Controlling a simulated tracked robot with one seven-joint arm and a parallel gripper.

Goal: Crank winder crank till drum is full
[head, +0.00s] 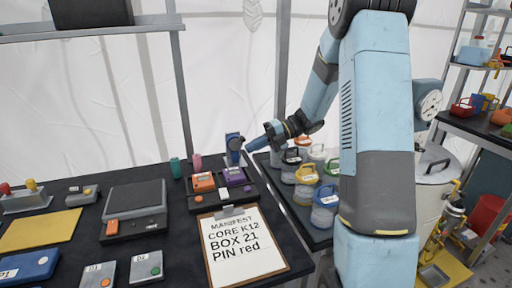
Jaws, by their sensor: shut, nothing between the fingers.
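My gripper (252,146) is small in the head view, at the end of my blue and black arm, over the far right part of the black table. It looks shut and empty. Its tip points left, close to a small upright blue device (234,149); I cannot tell whether they touch. I cannot make out a winder, its crank or its drum with certainty. A yellow frame with bent bars (436,245) stands low at the right, partly behind my arm; I cannot tell what it is.
A black tray (222,204) holds orange and purple boxes. Lidded jars (306,183) stand on a lower table to the right. A grey scale-like box (134,208) sits left. My arm hides much of the right side.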

